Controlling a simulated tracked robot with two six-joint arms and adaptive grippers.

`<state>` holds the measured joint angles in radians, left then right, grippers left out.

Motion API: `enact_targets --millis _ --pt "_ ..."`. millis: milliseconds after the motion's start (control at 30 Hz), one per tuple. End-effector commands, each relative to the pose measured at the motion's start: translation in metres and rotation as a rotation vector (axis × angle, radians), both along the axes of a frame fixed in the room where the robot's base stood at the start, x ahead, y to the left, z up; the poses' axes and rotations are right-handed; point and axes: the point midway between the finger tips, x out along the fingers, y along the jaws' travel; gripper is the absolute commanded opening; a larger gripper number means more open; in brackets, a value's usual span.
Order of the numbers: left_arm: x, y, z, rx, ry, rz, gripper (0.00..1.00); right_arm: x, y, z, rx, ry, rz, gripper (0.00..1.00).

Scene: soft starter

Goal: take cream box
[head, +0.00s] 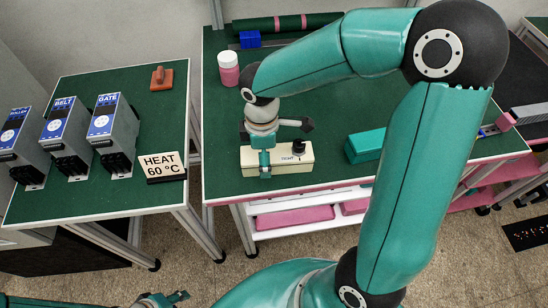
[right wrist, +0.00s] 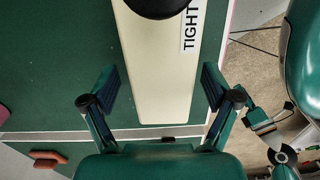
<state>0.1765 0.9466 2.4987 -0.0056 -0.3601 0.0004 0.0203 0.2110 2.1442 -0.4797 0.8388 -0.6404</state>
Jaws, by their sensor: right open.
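The cream box (head: 289,168) lies on the green top of the middle table, near its front edge. It has a black knob on top and a label reading "TIGHT" in the right wrist view. My right gripper (head: 264,160) is over the left part of the box, pointing down. In the right wrist view the cream box (right wrist: 160,70) runs between the open fingers of my right gripper (right wrist: 161,88), with a gap on both sides. My left gripper (head: 178,297) shows only partly at the bottom edge of the head view, away from the box.
A teal box (head: 364,147) stands right of the cream box, partly behind my arm. A white and pink jar (head: 229,70) and a blue block (head: 249,39) are farther back. The left table holds several grey units, a "HEAT 60 °C" sign (head: 162,165) and an orange-brown block (head: 162,80).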

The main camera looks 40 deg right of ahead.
Motion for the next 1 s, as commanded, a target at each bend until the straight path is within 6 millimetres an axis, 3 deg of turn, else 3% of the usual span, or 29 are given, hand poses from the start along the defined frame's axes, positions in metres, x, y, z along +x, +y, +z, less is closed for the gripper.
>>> enact_targets --millis 100,367,800,1000 --pt "0.0000 0.0000 -0.0006 0.000 0.000 0.000 0.40 -0.0007 -0.0003 -0.0120 0.000 0.002 -0.002 0.88" --pt "-0.0001 0.0000 -0.0006 0.000 0.000 0.000 0.40 -0.0004 -0.0005 -0.0138 0.000 0.000 -0.002 0.88" --pt "-0.0001 0.0000 -0.0006 0.000 0.000 0.000 0.40 -0.0004 -0.0005 -0.0135 0.001 -0.001 -0.002 0.14" --pt "-0.0001 0.0000 -0.0005 0.000 0.000 0.000 0.40 -0.0001 -0.0005 -0.0131 0.000 -0.001 -0.002 0.13"
